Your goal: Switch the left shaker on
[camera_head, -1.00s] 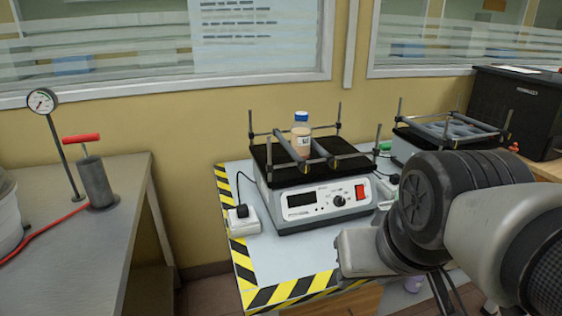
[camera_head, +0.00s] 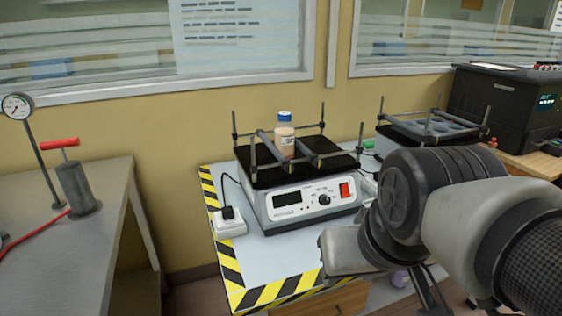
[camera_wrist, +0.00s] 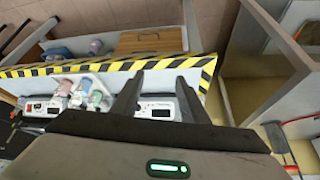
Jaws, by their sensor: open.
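The left shaker (camera_head: 295,195) stands on the marked bench in the head view. Its front panel has a dark display (camera_head: 287,198), a round knob (camera_head: 324,200) and a red switch (camera_head: 345,190) at the right. I cannot tell the switch's position. A bottle with a blue cap (camera_head: 285,137) stands upright between the bars on its black platform. In the wrist view my gripper (camera_wrist: 157,98) is open and empty, apart from the shaker. A white shaker panel (camera_wrist: 156,107) shows beyond and between the fingers, partly hidden by my gripper.
A second shaker (camera_head: 430,130) stands to the right, partly behind my arm. A white socket box (camera_head: 228,224) with a plug sits left of the left shaker. Striped tape (camera_head: 290,290) marks the bench edge. A grey table (camera_head: 60,240) with a pump (camera_head: 76,185) is farther left.

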